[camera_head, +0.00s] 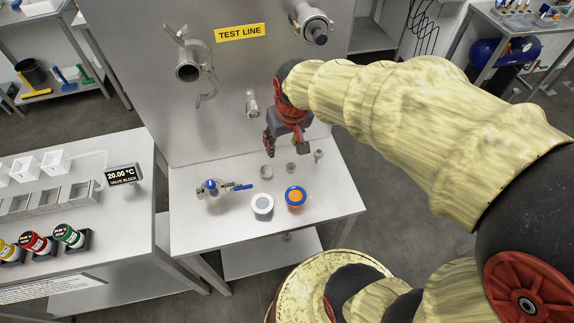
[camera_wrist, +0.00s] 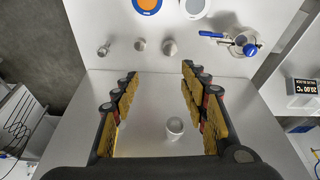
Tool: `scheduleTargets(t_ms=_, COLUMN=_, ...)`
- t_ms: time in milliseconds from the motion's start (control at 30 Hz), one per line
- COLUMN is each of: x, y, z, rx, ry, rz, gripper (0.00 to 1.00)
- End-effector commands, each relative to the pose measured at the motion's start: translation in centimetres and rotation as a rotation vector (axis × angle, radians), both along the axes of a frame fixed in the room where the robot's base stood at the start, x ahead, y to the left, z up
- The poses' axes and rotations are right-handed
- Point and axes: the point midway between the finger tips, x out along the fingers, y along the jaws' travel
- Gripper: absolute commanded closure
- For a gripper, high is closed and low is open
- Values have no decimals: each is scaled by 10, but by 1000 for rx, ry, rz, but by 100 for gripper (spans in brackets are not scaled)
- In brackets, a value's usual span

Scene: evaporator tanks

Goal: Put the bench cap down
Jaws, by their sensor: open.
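My gripper (camera_head: 286,143) is in front of the steel panel, above the back of the white bench. In the wrist view its two fingers (camera_wrist: 157,75) are apart with nothing held between them. Two small grey round pieces, one left (camera_head: 267,171) and one nearer the middle (camera_head: 291,167), stand on the bench below my gripper. A slimmer piece (camera_head: 318,156) stands to their right. These pieces also show in the wrist view, beyond the fingertips (camera_wrist: 140,45). I cannot tell which piece is the bench cap.
A blue-handled valve (camera_head: 212,188), a white-rimmed grey round item (camera_head: 262,205) and an orange disc with blue rim (camera_head: 295,196) are on the bench (camera_head: 330,200). The panel (camera_head: 225,75) bears pipe ends and a small stub (camera_head: 252,105). The bench's front right is clear.

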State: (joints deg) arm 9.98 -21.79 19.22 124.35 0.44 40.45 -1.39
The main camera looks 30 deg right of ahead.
Motion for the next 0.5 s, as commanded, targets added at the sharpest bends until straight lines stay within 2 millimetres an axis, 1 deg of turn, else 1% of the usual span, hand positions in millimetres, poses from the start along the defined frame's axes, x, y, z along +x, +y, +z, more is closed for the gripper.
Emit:
scheduleTargets(t_ms=33, x=-18, y=15, z=24, rx=-6, ry=-37, rz=28, gripper=56)
scheduleTargets(t_ms=100, x=-43, y=31, z=48, rx=-10, ry=-73, rz=59, gripper=56)
scheduleTargets(t_ms=200, x=-77, y=48, z=70, rx=-13, ry=-118, rz=99, gripper=56)
scheduleTargets(t_ms=333, x=-111, y=62, z=85, rx=-14, ry=-157, rz=135, gripper=56)
scheduleTargets(t_ms=400, x=-122, y=66, z=88, rx=-13, ry=-171, rz=146, gripper=56)
scheduleTargets(t_ms=500, x=-131, y=68, z=91, rx=-13, ry=-181, rz=154, gripper=56)
